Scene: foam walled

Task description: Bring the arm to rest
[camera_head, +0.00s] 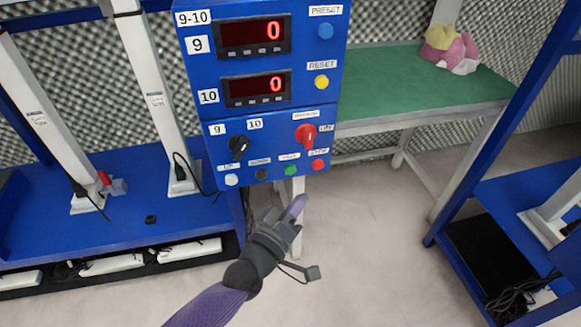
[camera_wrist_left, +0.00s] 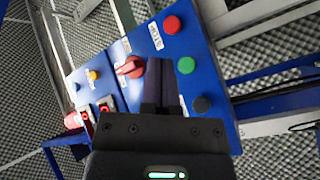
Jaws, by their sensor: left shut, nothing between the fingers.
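My left gripper (camera_head: 297,208) comes in from the bottom of the head view on a purple and dark grey arm. Its fingers are shut with nothing between them. It is just below the lower edge of the blue control panel (camera_head: 217,158), under the red and green buttons. In the wrist view the shut fingers (camera_wrist_left: 162,75) point at the panel, near the green button (camera_wrist_left: 185,65) and the red button (camera_wrist_left: 172,25). I cannot tell whether the fingertips touch the panel. My right gripper is in neither view.
A green-topped table (camera_head: 400,85) with a pink and yellow cloth bundle (camera_head: 450,48) stands behind. A blue bench (camera_head: 130,232) with white posts is at left. A blue frame (camera_head: 470,215) stands at right. The pale floor (camera_head: 370,250) between them is clear.

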